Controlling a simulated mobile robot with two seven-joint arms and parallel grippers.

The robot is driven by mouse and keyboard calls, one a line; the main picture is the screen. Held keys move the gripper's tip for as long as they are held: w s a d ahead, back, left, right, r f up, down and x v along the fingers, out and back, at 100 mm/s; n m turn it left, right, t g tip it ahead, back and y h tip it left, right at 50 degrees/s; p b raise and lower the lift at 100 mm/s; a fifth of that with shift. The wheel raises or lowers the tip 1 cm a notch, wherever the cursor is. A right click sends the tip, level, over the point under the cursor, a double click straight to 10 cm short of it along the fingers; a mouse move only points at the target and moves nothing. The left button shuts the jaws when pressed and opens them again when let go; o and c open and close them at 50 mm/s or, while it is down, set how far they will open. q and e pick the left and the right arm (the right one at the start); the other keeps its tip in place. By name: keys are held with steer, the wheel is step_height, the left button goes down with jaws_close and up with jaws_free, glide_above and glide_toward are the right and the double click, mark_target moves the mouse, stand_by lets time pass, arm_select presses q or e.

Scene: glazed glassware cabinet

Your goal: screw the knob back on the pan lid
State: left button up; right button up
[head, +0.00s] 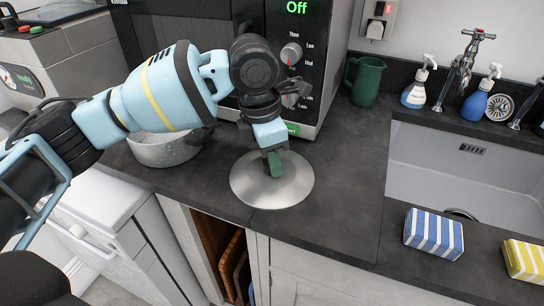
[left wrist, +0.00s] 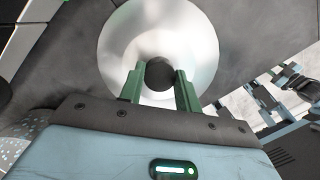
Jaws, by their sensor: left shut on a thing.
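The pan lid (head: 298,187) is a round silver disc lying on the dark worktop in front of the microwave. It also fills the top middle of the left wrist view (left wrist: 118,45). My left gripper (head: 274,165) reaches down over the lid's middle. In the left wrist view its green fingers (left wrist: 160,84) stand on either side of the dark round knob (left wrist: 160,72) and are shut on it. The knob is over the lid's centre; whether its base touches the lid or is threaded is hidden. My right gripper cannot be made out in either view.
A metal pot (head: 163,150) stands left of the lid, partly behind my arm. The microwave (head: 318,75) is close behind. A green jug (head: 367,82), the sink (head: 425,170) and a blue striped sponge (head: 434,234) are to the right. The worktop between lid and sink is clear.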

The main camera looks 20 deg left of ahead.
mark_target(265, 162)
arm_select(q)
steer(key=o, duration=1)
steer(key=shift+r, duration=0.1)
steer(key=shift+o, duration=0.2)
steer(key=shift+s+a+r+p, duration=0.1)
steer(key=shift+a+r+p, duration=0.05)
steer(key=shift+r, duration=1.15)
steer(key=shift+s+a+r+p, duration=0.1)
steer(key=shift+a+r, duration=0.1)
steer(key=shift+r, duration=1.05)
steer(key=shift+s+a+r+p, duration=0.1)
steer(key=shift+a+r+p, duration=0.05)
steer(key=shift+r, duration=1.15)
